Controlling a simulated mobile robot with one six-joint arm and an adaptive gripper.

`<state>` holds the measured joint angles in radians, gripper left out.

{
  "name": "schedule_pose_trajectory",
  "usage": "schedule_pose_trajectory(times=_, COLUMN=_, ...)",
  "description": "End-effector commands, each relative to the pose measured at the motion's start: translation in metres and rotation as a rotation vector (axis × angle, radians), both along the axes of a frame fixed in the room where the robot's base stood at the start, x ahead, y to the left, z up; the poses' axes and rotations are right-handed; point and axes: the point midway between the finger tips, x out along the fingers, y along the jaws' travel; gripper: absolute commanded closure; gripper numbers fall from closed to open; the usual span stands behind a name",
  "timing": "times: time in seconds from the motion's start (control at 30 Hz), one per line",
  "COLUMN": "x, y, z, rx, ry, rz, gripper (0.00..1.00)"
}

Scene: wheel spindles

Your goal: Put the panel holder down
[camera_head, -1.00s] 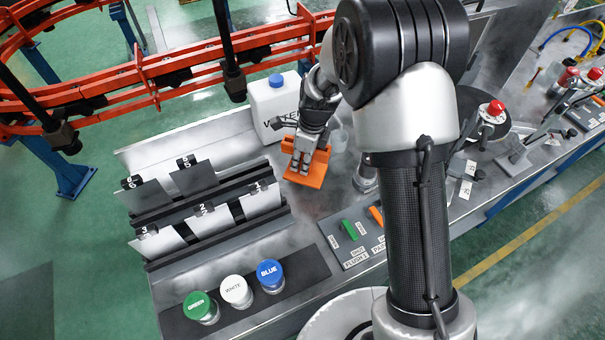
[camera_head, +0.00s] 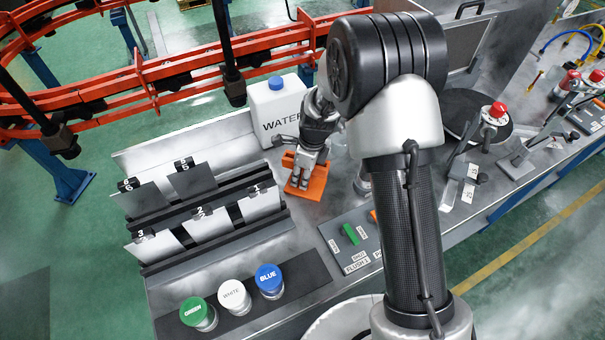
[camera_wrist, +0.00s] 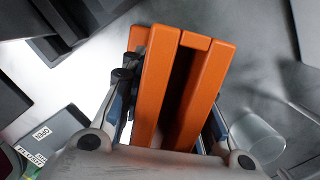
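The orange panel holder (camera_head: 314,188) is over the bare bench in front of the white water container, in the head view. My gripper (camera_head: 303,172) comes down onto it from above. In the wrist view the holder (camera_wrist: 172,90) fills the middle, two orange bars with a dark slot between them. The fingers of my gripper (camera_wrist: 168,120) lie along its left and right sides and appear closed on it. The holder looks at or very near the bench surface; I cannot tell whether its underside touches.
A water container (camera_head: 278,110) stands just behind. A rack (camera_head: 160,225) of numbered plates is left; green, white and blue lidded jars (camera_head: 234,295) stand in front of it. A labelled button panel (camera_head: 345,240) is in front right. A clear glass (camera_wrist: 258,135) stands close beside the holder.

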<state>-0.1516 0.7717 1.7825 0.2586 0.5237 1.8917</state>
Motion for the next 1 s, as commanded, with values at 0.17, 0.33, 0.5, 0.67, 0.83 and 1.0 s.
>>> schedule_pose_trajectory(times=0.17, x=0.0, y=0.0, z=0.0, rx=0.0, ry=0.0, rz=0.0, gripper=0.59)
schedule_pose_trajectory(times=0.33, x=0.0, y=0.0, z=0.0, rx=0.0, ry=0.0, rz=0.0, gripper=0.59)
schedule_pose_trajectory(times=0.5, x=0.0, y=0.0, z=0.004, rx=0.0, ry=-0.001, rz=0.001, gripper=0.59)
schedule_pose_trajectory(times=0.67, x=0.0, y=-0.003, z=0.028, rx=0.001, ry=-0.004, rz=0.001, gripper=0.59)
schedule_pose_trajectory(times=0.83, x=-0.002, y=-0.008, z=0.066, rx=0.0, ry=-0.005, rz=0.0, gripper=0.59)
schedule_pose_trajectory(times=1.0, x=-0.005, y=-0.013, z=0.099, rx=0.0, ry=-0.002, rz=0.0, gripper=0.59)
